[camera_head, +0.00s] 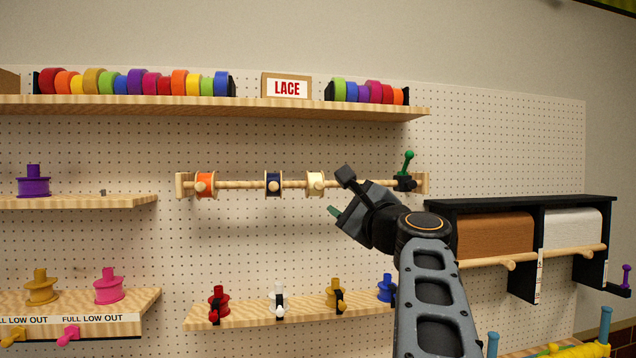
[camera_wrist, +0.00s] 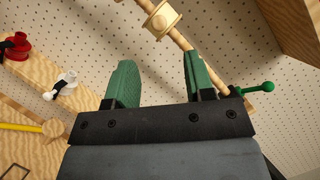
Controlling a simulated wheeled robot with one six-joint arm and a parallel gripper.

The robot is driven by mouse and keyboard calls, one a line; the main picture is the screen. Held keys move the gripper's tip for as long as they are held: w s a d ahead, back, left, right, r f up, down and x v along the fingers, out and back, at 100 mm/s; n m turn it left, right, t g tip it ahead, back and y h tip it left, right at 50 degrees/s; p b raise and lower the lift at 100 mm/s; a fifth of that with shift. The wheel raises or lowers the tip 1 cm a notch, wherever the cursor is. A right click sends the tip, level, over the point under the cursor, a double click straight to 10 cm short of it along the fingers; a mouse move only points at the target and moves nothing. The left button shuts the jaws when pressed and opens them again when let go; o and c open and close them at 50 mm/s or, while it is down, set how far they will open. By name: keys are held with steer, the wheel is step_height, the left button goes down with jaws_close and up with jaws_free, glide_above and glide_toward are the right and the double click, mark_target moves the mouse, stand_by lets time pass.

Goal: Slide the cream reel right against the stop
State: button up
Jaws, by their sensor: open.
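The cream reel (camera_head: 315,183) hangs on a wooden rod (camera_head: 350,185), right of the navy reel (camera_head: 273,184) and the orange reel (camera_head: 204,184). The stop (camera_head: 404,183), black with a green lever, sits near the rod's right end, with bare rod between it and the reel. My gripper (camera_head: 341,194) is open and empty, just right of the cream reel in the head view. In the wrist view its green fingers (camera_wrist: 158,66) are spread; the cream reel (camera_wrist: 160,19) shows beyond them, apart from both. The green lever (camera_wrist: 257,88) shows beside the right finger.
A shelf of coloured rolls (camera_head: 150,107) with a LACE sign (camera_head: 287,87) runs above the rod. A lower shelf (camera_head: 240,313) holds several small spools. Paper rolls in a black rack (camera_head: 540,262) stand at the right. Pegboard backs everything.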

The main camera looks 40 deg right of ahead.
mark_target(320, 186)
steer(key=p+x, duration=0.3)
steer(key=x, duration=0.8)
steer(key=shift+w+p, duration=0.1)
steer(key=shift+p, duration=0.3)
jaws_close()
